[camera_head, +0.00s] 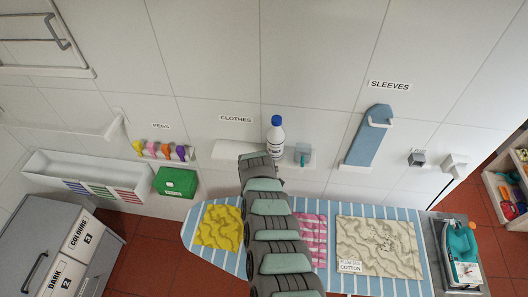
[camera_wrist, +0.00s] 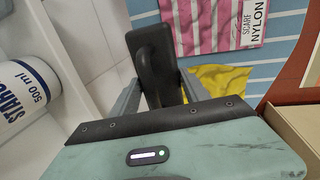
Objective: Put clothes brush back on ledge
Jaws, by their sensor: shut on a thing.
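In the wrist view my gripper (camera_wrist: 160,90) is shut on a dark brush-like object (camera_wrist: 152,55), which I take to be the clothes brush. The object sits between the two grey fingers, and its lower part is hidden by the gripper body. In the head view the gripper and brush are hidden behind my arm. A white ledge (camera_head: 231,151) is on the tiled wall under the CLOTHES label (camera_head: 236,119). Its top looks bare where visible, and its right end lies close to my arm.
A white starch bottle with a blue cap (camera_head: 276,137) stands just right of the ledge, close to the gripper in the wrist view (camera_wrist: 24,92). Coloured pegs (camera_head: 163,151) are to the left. An ironing board (camera_head: 375,278) with cloths lies below.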

